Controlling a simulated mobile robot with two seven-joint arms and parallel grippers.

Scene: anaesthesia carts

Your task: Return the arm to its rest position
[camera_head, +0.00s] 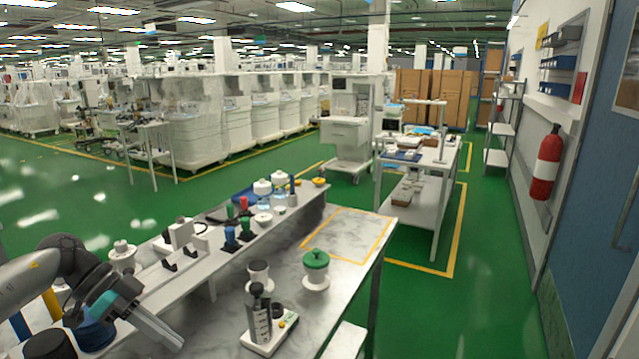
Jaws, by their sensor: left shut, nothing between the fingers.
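My left arm (30,280) comes in from the left edge, over the near left part of the marble-topped bench (335,255). Its gripper (178,345) points down to the right at the lower left of the head view. The fingers are together and nothing shows between them. The gripper is left of the flowmeter-like device on a white base (262,330) and apart from it. My right arm and gripper are not in view.
A green-capped white canister (316,262) and a dark-topped white cup (259,273) stand on the bench. A raised shelf (215,250) carries bottles and fittings. A yellow-taped rectangle (345,236) on the bench is empty. Green floor (440,310) lies open to the right.

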